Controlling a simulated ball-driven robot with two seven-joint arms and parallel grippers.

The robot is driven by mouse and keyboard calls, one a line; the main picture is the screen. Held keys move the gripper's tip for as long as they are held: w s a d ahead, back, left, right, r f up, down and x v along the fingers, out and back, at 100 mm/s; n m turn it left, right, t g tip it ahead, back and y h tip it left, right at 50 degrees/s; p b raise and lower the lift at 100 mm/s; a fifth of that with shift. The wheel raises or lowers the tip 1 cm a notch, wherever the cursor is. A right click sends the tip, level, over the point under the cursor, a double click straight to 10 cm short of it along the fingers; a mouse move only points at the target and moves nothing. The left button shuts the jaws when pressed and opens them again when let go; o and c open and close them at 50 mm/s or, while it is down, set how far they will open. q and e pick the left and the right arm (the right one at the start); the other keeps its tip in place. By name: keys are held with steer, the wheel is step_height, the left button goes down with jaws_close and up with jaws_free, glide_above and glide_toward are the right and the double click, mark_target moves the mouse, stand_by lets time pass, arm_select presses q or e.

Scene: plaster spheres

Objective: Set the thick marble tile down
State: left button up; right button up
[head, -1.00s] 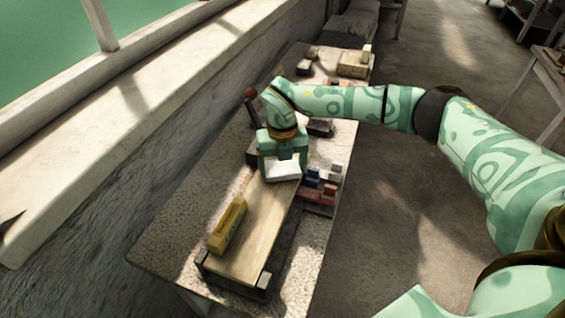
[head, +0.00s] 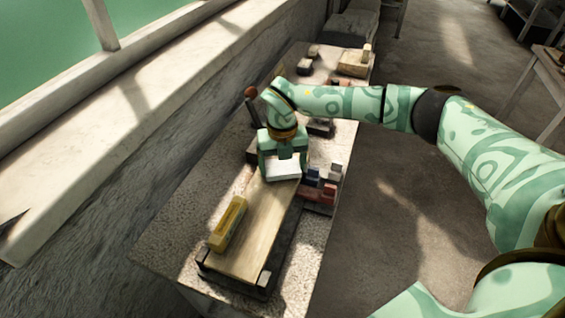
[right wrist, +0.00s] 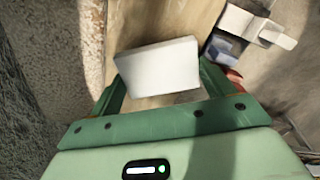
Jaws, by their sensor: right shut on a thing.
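The thick marble tile (head: 283,170) is a white block at the far end of a long wooden board (head: 245,248). My right gripper (head: 283,160) is above it and shut on it, one finger on each side. In the right wrist view the tile (right wrist: 158,68) sits between the two green fingers (right wrist: 160,82), a little tilted in the picture, with the board (right wrist: 150,20) behind it. I cannot tell whether its underside touches the board. My left gripper is not in view.
A yellow block (head: 228,224) lies on the near left part of the board. Several small red, blue and white blocks (head: 320,190) stand right of the tile. More blocks are at the table's far end. The table (head: 185,225) is bare left of the board.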

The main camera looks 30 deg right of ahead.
steer(key=shift+f, duration=0.6)
stand_by(0.3)
steer(key=o, duration=1.1)
steer(key=shift+r+p, duration=1.65)
steer(key=shift+r, duration=0.4)
steer(key=shift+f, duration=0.1)
steer(key=shift+s+d, duration=0.1)
